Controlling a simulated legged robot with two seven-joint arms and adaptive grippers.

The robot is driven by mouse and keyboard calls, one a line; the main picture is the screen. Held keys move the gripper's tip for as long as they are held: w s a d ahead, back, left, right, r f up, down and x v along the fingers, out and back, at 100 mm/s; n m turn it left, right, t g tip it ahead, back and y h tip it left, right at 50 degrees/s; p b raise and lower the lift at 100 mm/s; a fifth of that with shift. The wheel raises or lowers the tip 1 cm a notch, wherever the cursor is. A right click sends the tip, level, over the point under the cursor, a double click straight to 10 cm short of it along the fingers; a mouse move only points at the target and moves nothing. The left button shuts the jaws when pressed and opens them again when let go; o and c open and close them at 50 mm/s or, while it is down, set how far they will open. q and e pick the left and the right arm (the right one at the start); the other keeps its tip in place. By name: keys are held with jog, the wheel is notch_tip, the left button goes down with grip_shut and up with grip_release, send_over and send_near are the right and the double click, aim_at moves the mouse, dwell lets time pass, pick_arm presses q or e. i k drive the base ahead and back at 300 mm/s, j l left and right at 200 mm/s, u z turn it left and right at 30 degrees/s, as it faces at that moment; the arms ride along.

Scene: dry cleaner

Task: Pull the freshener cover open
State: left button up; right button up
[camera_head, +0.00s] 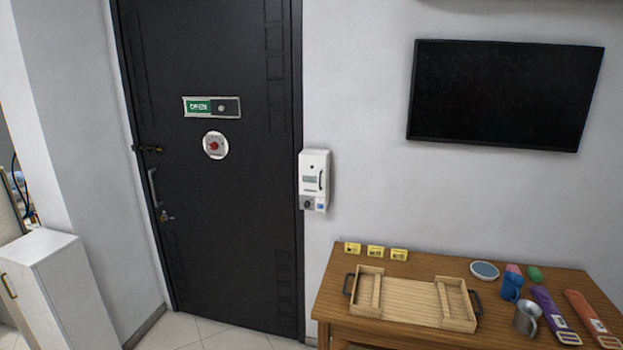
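The freshener (314,180) is a white box fixed to the wall just right of the dark door. The cover looks closed. A grey lower part with a dark knob (307,204) shows beneath the cover. Neither of my grippers is in view.
A wooden table (330,296) stands below and right of the freshener, bearing a wooden tray (412,315), yellow cards (375,252), a bowl (484,270) and a metal mug (527,318). A black door (225,230) is left. A white cabinet (70,300) stands lower left.

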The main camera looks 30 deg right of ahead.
aim_at(313, 165)
jog(key=i+l+z, duration=0.15)
jog(key=l, duration=0.25)
jog(key=l+z, duration=0.1)
jog(key=l, duration=0.3)
jog(key=i+l+z, duration=0.15)
jog(key=l, duration=0.2)
